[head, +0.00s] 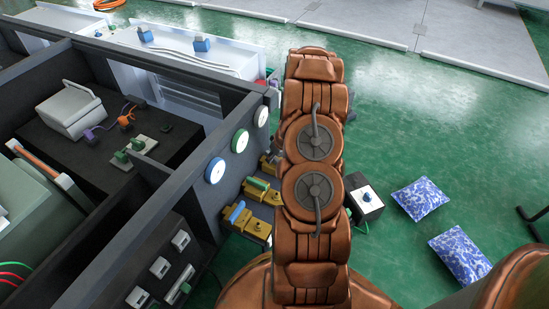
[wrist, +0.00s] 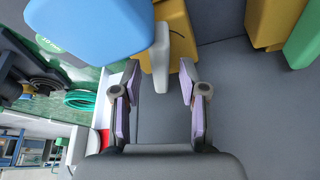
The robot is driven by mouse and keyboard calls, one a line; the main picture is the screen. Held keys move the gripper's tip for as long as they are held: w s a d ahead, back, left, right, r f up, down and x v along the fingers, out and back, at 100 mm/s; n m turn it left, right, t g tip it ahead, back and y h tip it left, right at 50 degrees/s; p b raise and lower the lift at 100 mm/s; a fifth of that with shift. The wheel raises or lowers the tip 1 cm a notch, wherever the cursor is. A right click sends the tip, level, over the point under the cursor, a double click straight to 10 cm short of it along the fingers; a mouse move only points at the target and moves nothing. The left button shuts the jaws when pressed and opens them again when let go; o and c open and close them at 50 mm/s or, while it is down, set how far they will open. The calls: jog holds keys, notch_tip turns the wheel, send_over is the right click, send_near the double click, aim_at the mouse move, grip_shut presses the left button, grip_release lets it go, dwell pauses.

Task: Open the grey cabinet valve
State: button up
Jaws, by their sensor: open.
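In the wrist view a pale grey handle (wrist: 161,56) stands against a yellow valve body (wrist: 178,22). My gripper (wrist: 157,82) is open, with one finger on each side below this handle. The handle's lower end reaches toward the gap between the fingertips, and I cannot tell whether it is between them in depth. A large blue handle (wrist: 88,32) is close to the camera at upper left. A green handle (wrist: 304,38) is at the right edge. In the head view my arm hides my gripper and the grey handle; yellow valves with blue (head: 237,212) and green handles (head: 258,184) show.
The dark cabinet wall carries round white, green and blue discs (head: 240,140) above the valves. A black box (head: 365,199) stands right of my arm. Two blue-patterned cushions (head: 422,198) lie on the green floor, which is otherwise mostly clear at right.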

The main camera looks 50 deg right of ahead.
grip_shut()
dwell(0.4)
jog(key=p, duration=0.2)
jog(key=shift+s+d+r+p, duration=0.1)
jog(key=shift+r+p, duration=0.1)
jog(key=shift+p, duration=0.15)
jog(key=n+p, duration=0.1)
jog(key=p, duration=0.3)
jog(key=n+p, duration=0.1)
jog(key=p, duration=0.4)
jog(key=shift+s+d+y, duration=0.1)
jog(key=shift+d+y, duration=0.25)
jog(key=shift+y, duration=0.05)
jog(key=n+p, duration=0.1)
jog(key=p, duration=0.2)
jog(key=shift+f+n+y+p, duration=0.1)
jog(key=shift+n+y+p, duration=0.4)
jog(key=shift+p, duration=0.4)
jog(key=shift+w, duration=0.2)
jog(key=shift+a, duration=0.1)
